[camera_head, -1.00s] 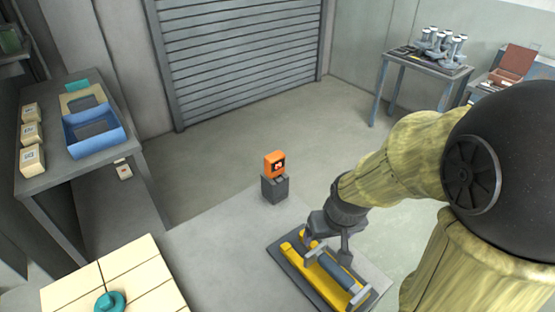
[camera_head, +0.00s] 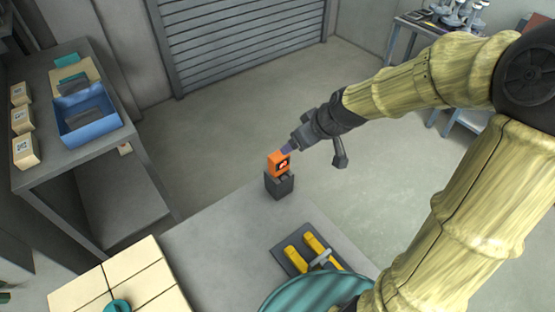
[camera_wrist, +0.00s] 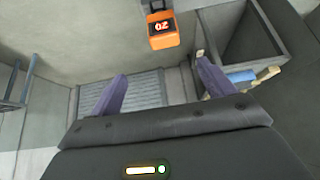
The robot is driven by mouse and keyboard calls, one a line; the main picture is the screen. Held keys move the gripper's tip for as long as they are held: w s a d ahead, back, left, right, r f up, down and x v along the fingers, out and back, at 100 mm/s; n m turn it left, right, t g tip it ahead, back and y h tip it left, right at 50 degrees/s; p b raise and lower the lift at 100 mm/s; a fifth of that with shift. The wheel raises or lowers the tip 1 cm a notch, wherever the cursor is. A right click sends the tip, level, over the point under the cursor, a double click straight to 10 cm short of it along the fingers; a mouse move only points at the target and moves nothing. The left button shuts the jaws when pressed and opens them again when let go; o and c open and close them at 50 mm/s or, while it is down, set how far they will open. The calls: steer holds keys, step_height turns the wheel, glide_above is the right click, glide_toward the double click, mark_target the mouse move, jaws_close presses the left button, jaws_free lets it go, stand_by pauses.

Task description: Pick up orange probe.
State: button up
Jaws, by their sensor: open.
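The orange probe (camera_head: 278,163) is a small box with a dark display. It sits upright on a dark grey block (camera_head: 279,185) at the far edge of the grey table. In the wrist view the probe (camera_wrist: 162,30) is at the top centre, beyond the fingers, with bright digits on its display. My gripper (camera_head: 288,150) is at the probe's upper right in the head view, its purple fingertips very close to it. I cannot tell there whether they touch. In the wrist view my gripper (camera_wrist: 160,85) is open, with nothing between its fingers.
A yellow and grey holder (camera_head: 312,252) lies on the table nearer me. Cream boxes (camera_head: 130,275) with a teal knob stand front left. A blue bin (camera_head: 88,115) is on the left shelf. A teal round thing (camera_head: 310,290) shows at the bottom. Open floor lies behind the probe.

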mark_target(280, 155)
steer(key=x, duration=1.2)
steer(key=shift+s, duration=0.2)
stand_by(0.4)
steer(key=shift+w+a+f+p, duration=0.15)
steer(key=shift+a+f+p, duration=0.25)
steer(key=shift+f+p, duration=0.05)
steer(key=x, duration=0.1)
steer(key=p+x, duration=0.1)
steer(key=x, duration=0.1)
steer(key=shift+a+r, duration=0.15)
steer(key=shift+a, duration=0.05)
steer(key=shift+w+a+f, duration=0.1)
steer(key=shift+w+f, duration=0.2)
steer(key=shift+f, duration=0.25)
